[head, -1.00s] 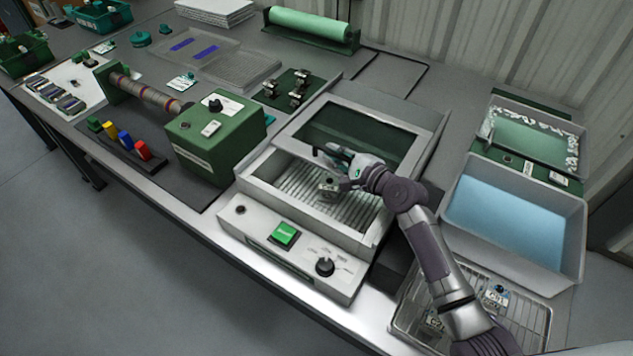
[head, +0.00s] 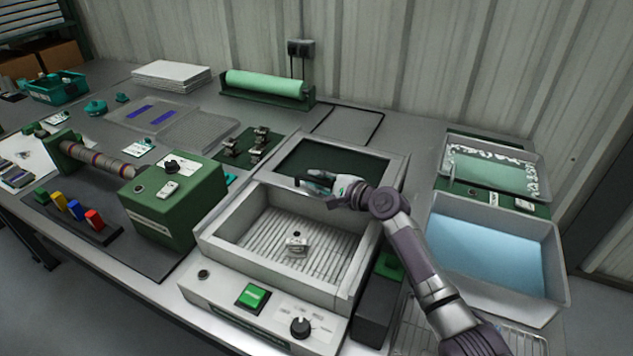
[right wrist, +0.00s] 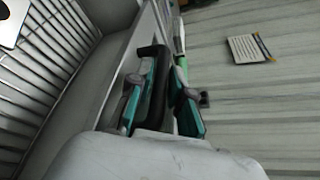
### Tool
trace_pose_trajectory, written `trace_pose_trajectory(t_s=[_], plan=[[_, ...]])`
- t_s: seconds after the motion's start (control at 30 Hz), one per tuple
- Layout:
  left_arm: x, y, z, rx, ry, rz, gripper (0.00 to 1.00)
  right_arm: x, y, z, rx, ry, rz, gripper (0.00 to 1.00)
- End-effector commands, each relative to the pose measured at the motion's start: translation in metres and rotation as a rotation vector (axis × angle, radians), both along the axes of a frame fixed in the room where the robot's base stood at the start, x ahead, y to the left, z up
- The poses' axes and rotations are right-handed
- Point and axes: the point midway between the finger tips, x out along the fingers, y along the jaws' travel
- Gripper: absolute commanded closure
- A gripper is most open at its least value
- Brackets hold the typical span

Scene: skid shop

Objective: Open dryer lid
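The dryer (head: 265,315) is a pale grey box with a green button and a black knob on its front panel. Its lid (head: 398,170), a grey frame with a dark green window, is raised at the back, leaving the ribbed chamber open to view. My right gripper (head: 312,184) is at the lid, above the chamber's back edge. In the right wrist view, a black bar-like handle (right wrist: 157,85) lies between its teal fingers, which appear closed on it. My left gripper is not in view.
A small tagged piece (head: 297,243) lies on the chamber floor. A green box (head: 165,205) with a roller stands left. A blue-filled tray (head: 490,250) and a wire rack (head: 505,338) are on the right. The metal wall rises behind the bench.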

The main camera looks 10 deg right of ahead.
Motion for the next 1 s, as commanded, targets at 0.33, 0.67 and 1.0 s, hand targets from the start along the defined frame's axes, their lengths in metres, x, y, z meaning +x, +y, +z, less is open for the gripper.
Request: trace_pose_trajectory(t_s=[0.33,0.67,1.0], plan=[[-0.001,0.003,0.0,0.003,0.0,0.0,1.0,-0.002,-0.001,0.0,0.0,0.0,0.0,0.75],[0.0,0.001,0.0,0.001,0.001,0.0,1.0,-0.047,-0.034,0.011,-0.003,0.0,-0.001,0.75],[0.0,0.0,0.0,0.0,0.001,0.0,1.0,-0.09,-0.065,0.023,-0.001,0.0,0.001,0.75]])
